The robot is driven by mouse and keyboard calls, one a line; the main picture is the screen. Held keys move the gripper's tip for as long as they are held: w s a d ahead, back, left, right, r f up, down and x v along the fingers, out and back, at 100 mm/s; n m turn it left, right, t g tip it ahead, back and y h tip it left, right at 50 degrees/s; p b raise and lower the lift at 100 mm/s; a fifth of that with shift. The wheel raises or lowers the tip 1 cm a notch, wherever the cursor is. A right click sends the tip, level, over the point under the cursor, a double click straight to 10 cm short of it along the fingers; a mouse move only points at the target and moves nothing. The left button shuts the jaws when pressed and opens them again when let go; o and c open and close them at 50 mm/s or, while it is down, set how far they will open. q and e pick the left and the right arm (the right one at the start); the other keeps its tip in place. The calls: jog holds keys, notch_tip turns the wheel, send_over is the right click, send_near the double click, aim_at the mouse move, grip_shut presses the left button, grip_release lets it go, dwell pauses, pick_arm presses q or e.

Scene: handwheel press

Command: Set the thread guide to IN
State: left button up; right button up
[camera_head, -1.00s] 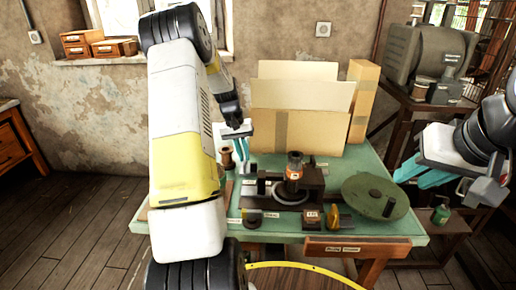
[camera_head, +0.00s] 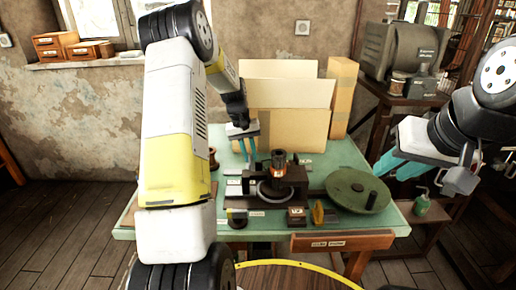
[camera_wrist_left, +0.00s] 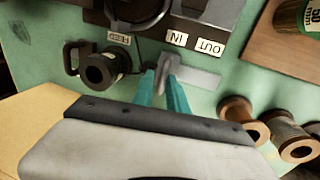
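The thread guide (camera_wrist_left: 162,72) shows in the left wrist view as a small grey upright tab at the left end of a flat metal strip (camera_wrist_left: 203,78). It stands just below the IN label (camera_wrist_left: 177,38); the OUT label (camera_wrist_left: 210,47) is farther right. My left gripper (camera_wrist_left: 161,84) has its teal fingers apart, tips on either side of the tab; contact is unclear. In the head view my left gripper (camera_head: 248,157) points down left of the dark press fixture (camera_head: 290,185). My right gripper (camera_head: 392,168) is open and empty at the table's right.
A round green disc (camera_head: 357,191) lies on the table's right. Cardboard boxes (camera_head: 285,120) stand behind the fixture. In the left wrist view, a black ring-shaped part (camera_wrist_left: 101,68) lies left of the gripper and wooden spools (camera_wrist_left: 237,112) lie right.

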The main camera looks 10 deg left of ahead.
pick_arm(q)
jog(key=shift+o, duration=1.1)
notch_tip(320, 180, up, 8)
jog(key=a, duration=0.1)
jog(key=shift+s+a+f, duration=0.15)
jog(key=shift+s, duration=0.05)
jog(key=s+d+r+m+t, duration=0.1)
jog(key=s+d+r, duration=0.2)
jog(key=s+r, duration=0.4)
jog(key=s+d+r+m+t, duration=0.1)
jog(key=s+d+r+t, duration=0.15)
jog(key=s+r, duration=0.45)
jog(key=s+d+t, duration=0.1)
jog(key=s+d, duration=0.1)
jog(key=s, duration=0.6)
jog(key=s+d+m+t, duration=0.1)
jog(key=s+d, duration=0.1)
jog(key=s, duration=0.6)
jog(key=shift+s+r+m, duration=0.3)
jog(key=shift+s, duration=0.05)
